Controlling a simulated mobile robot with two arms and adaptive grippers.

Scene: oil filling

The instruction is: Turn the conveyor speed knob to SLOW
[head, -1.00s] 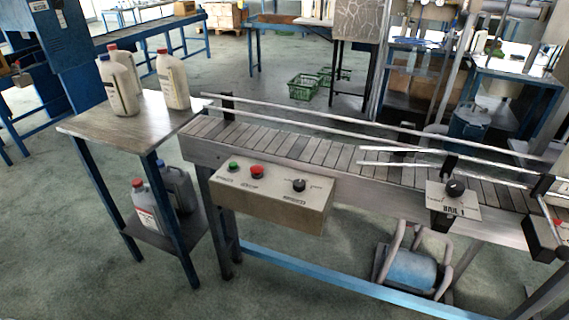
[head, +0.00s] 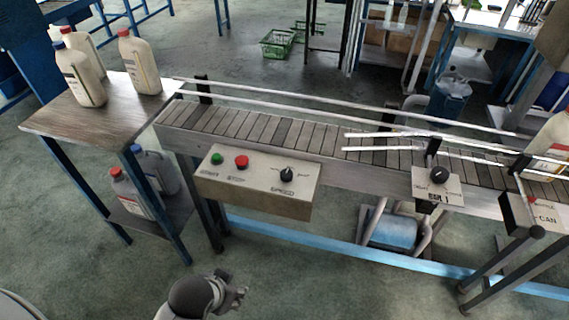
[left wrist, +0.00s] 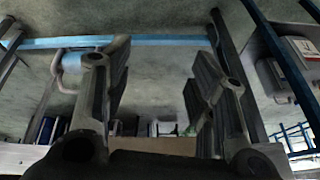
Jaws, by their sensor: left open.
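The speed knob (head: 287,174) is a small black dial on the right part of the beige control box (head: 262,204), on the conveyor's front side. Its pointer appears turned up and right, but its small labels are not readable. A green button (head: 217,158) and a red button (head: 241,162) sit left of it. My left gripper (head: 242,289) is low in front of the conveyor, below and left of the knob and well apart from it. In the left wrist view its two fingers (left wrist: 155,90) are wide apart with nothing between them. My right gripper is not in view.
The conveyor (head: 240,128) runs across the view with metal guide rails above its belt. A second knob (head: 438,174) sits on a small plate to the right. A side table (head: 110,118) with several jugs stands at left. The floor before the conveyor is clear.

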